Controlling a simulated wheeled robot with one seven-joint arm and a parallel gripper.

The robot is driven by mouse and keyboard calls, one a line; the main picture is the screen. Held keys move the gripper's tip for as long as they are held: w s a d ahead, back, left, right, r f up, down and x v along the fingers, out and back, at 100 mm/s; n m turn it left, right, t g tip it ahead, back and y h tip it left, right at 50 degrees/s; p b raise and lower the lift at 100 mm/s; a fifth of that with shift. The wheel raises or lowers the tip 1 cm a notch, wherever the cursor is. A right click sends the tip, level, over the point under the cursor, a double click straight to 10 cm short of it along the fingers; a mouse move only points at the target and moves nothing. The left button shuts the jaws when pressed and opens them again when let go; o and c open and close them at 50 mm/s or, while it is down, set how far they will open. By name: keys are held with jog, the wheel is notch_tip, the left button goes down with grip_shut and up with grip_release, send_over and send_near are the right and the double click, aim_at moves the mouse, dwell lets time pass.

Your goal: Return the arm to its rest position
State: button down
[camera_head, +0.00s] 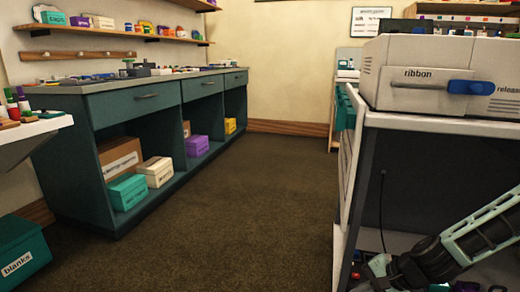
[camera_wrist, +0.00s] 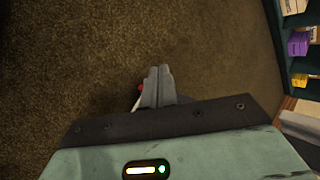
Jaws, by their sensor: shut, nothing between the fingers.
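My arm shows at the lower right in the head view, reaching down in front of the cart shelf. The tip of my gripper (camera_head: 372,272) is partly cut off by the bottom edge there. In the wrist view my gripper (camera_wrist: 158,72) has its two grey fingers together, with nothing visible between them. It points over bare brown carpet. A small red spot shows beside the fingers; I cannot tell what it is.
A white-topped cart (camera_head: 415,123) with a printer (camera_head: 425,75) labelled "ribbon" stands close on the right. A green counter (camera_head: 150,98) with boxes in its bays runs along the left. A teal "blanks" box (camera_head: 20,250) sits lower left. Carpet (camera_head: 230,220) between is clear.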

jog(key=s+a+r+n+g+h, duration=0.2)
jog(key=s+a+r+n+g, duration=0.2)
jog(key=s+a+r+n, duration=0.55)
jog(key=s+a+r+n+h, duration=0.2)
jog(key=s+r+n+h, duration=0.2)
jog(key=s+r+n, duration=0.7)
jog(key=s+r+m+p, duration=0.1)
jog(key=s+r+p, duration=0.1)
jog(key=r+p, duration=1.6)
jog(key=s+r+m+p, duration=0.2)
jog(key=r+p, duration=1.7)
jog(key=r, duration=0.1)
jog(key=shift+s+d+r+t, duration=0.2)
jog(key=shift+d+r+t, duration=0.05)
jog(key=shift+r+t, duration=0.1)
